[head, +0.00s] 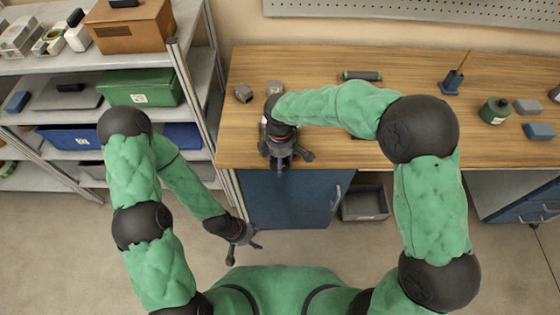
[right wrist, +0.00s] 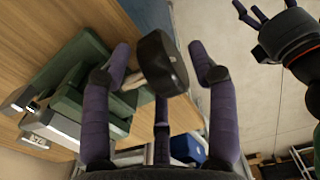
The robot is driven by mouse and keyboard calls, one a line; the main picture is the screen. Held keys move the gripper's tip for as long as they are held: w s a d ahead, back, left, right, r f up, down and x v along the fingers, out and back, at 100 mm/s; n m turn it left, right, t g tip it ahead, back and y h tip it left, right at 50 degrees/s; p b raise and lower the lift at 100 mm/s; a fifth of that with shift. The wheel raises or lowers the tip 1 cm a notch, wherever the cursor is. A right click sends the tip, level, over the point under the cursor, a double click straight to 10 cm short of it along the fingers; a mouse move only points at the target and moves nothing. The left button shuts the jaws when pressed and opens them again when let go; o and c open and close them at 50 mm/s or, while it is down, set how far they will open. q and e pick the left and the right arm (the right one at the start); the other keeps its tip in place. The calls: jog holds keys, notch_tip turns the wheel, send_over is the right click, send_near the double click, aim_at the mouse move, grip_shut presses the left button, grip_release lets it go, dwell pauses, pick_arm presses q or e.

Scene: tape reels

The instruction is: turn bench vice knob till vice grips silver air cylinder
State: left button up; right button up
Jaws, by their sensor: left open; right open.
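In the right wrist view, the green bench vice (right wrist: 68,92) is at the left, on the wooden bench. Its black round knob (right wrist: 162,66) lies between the spread purple fingers of my right gripper (right wrist: 168,85), which is open. I cannot tell whether any finger touches the knob. Pale metal parts show at the vice's far end; I cannot make out the silver air cylinder among them. In the head view my right gripper (head: 283,158) is at the bench's front edge, and with its arm it hides most of the vice. My left gripper (head: 243,243) is open and empty, low beside the blue cabinet.
The bench top (head: 320,150) holds two small grey pieces, a dark and green cylinder (head: 362,76), a blue stand (head: 451,82) and a green tin (head: 495,110). A shelf rack with a green box (head: 140,88) stands left. A grey bin (head: 366,203) is under the bench.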

jog(key=shift+f, duration=0.25)
jog(key=c, duration=1.1)
jog(key=shift+c, duration=0.2)
